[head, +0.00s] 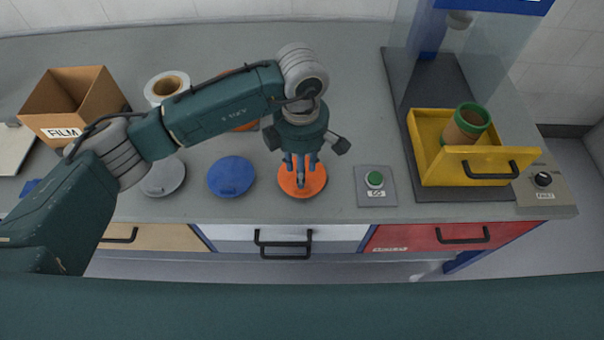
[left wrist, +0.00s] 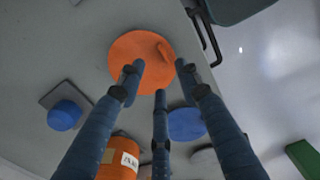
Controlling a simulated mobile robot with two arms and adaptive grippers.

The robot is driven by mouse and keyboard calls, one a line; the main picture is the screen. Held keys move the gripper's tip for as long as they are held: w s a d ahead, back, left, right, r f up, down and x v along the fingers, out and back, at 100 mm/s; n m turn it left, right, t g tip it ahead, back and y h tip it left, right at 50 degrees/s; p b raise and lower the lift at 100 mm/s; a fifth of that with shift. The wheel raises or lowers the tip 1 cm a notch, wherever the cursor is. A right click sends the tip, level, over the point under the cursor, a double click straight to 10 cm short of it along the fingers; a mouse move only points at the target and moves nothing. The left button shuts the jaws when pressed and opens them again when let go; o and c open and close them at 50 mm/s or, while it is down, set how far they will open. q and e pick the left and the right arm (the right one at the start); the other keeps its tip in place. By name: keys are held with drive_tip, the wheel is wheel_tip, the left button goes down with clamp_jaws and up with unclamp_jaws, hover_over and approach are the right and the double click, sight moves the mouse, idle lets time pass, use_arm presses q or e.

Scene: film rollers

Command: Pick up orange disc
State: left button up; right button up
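The orange disc (head: 314,184) lies flat on the grey counter, near its front edge, between a blue disc and a green button. It also shows in the left wrist view (left wrist: 133,50), with a small raised tab on top. My left gripper (head: 300,168) points down right over the disc in the head view. In the left wrist view its three fingers (left wrist: 158,80) are spread apart with nothing between them, their tips over the disc's near part. Whether the tips touch the disc I cannot tell. My right gripper is in neither view.
The blue disc (head: 232,177) and a grey disc (head: 164,178) lie to the left. The green button (head: 375,179) stands to the right. A yellow drawer (head: 432,170) holds a green-rimmed roll (head: 468,122). A FILM box (head: 75,103) and a white roll (head: 166,88) stand at left.

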use_arm(q)
drive_tip(key=shift+f, duration=0.35)
drive_tip(key=f+p, duration=0.1)
drive_tip(key=f, duration=0.2)
drive_tip(key=s+f+p, duration=0.1)
drive_tip(key=f, duration=0.1)
drive_tip(key=shift+d+p, duration=0.1)
drive_tip(key=shift+p, duration=0.25)
drive_tip(key=shift+w+f, duration=0.1)
drive_tip(key=shift+f, duration=0.1)
clamp_jaws()
